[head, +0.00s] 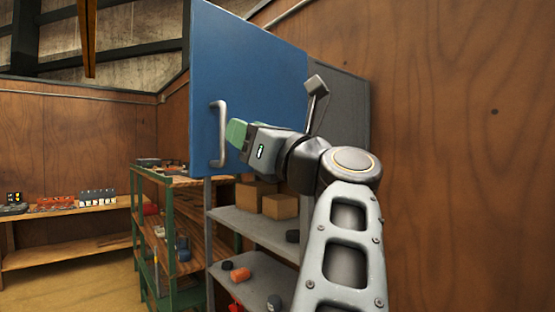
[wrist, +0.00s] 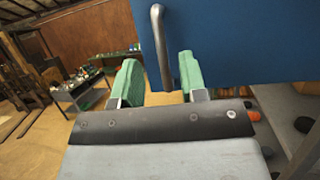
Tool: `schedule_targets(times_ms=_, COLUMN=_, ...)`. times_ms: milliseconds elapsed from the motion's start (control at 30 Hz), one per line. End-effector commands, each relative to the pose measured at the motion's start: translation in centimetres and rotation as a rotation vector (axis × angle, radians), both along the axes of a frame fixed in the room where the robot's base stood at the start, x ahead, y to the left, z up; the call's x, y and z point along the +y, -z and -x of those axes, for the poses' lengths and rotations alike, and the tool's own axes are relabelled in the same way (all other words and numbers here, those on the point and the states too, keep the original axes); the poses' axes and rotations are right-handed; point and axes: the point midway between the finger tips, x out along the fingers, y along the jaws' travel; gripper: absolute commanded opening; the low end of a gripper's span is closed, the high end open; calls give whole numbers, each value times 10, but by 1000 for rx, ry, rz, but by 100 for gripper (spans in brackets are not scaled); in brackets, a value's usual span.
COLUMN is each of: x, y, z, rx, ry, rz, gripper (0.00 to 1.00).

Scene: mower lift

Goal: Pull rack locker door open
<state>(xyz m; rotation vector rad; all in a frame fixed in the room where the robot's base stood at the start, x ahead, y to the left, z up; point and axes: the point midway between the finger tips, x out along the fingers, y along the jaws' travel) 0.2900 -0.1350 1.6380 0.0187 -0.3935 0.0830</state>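The blue locker door (head: 245,75) sits high on the rack, with a grey vertical bar handle (head: 219,135) near its left edge. In the wrist view the door (wrist: 240,40) fills the upper right and the handle (wrist: 161,45) runs down into the gap between my fingers. My gripper (head: 237,132) has green fingertips and is beside the handle in the head view. The fingers (wrist: 160,80) are apart, with visible space on both sides of the bar. I cannot tell whether the door is ajar. My gripper and arm hide part of the door's lower right.
Below the door, grey shelves (head: 250,222) hold brown boxes (head: 280,206) and small items. A green-framed shelf (head: 135,215) stands to the left, and a wooden bench (head: 65,255) farther back. A wooden wall (head: 460,130) closes the right side. Floor at lower left is clear.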

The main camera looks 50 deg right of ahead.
Motion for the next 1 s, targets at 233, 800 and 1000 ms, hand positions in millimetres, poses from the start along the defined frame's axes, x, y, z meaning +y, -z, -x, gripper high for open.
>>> schedule_targets(times_ms=233, x=-4, y=16, z=34, rx=0, ry=8, rz=0, gripper=39)
schedule_targets(times_ms=800, x=-5, y=27, z=65, rx=0, ry=0, rz=0, gripper=39)
schedule_targets(times_ms=1000, x=-5, y=26, z=65, rx=-1, ry=-1, rz=0, gripper=39)
